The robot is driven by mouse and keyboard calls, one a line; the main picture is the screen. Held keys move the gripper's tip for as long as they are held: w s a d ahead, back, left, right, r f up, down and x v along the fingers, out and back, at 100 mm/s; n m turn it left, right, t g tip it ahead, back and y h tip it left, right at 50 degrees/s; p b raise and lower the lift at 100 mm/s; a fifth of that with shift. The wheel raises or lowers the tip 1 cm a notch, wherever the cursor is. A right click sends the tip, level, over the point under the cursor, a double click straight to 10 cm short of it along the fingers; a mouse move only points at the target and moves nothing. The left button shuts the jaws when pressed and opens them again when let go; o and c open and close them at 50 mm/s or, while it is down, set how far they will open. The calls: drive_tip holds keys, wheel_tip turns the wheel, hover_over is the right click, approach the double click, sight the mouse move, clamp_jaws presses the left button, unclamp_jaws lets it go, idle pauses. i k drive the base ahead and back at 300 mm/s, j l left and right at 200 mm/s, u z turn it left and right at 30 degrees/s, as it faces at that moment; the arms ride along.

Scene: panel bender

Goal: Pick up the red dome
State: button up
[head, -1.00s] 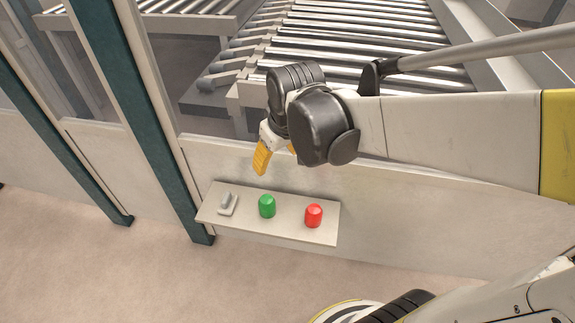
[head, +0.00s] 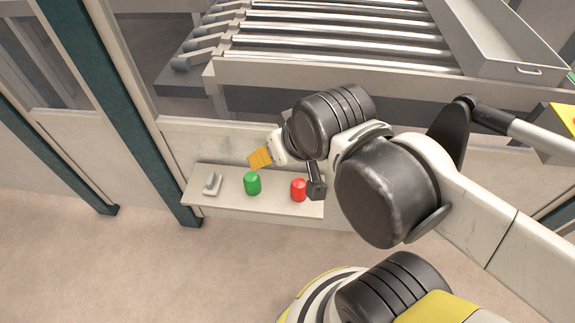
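The red dome (head: 298,190) stands upright near the right end of a narrow light shelf (head: 228,200) on the low wall. My gripper (head: 260,157) is above the shelf, with a yellow finger pad showing over and behind the green dome. It is apart from the red dome, up and to its left in the picture. Only one finger pad shows clearly, so its opening cannot be judged. A dark part of my arm hangs just right of the red dome and partly covers the shelf's right end.
A green dome (head: 252,184) stands left of the red one, and a small grey switch-like piece (head: 212,184) is at the shelf's left end. Teal posts (head: 120,110) and a light wall stand behind. A roller conveyor (head: 330,35) lies beyond. The floor in front is clear.

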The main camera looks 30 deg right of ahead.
sight(298, 186)
drive_tip(key=k+j+z, duration=0.3)
drive_tip(key=k, duration=0.4)
drive_tip(key=k+z, duration=0.3)
drive_tip(key=k, duration=0.35)
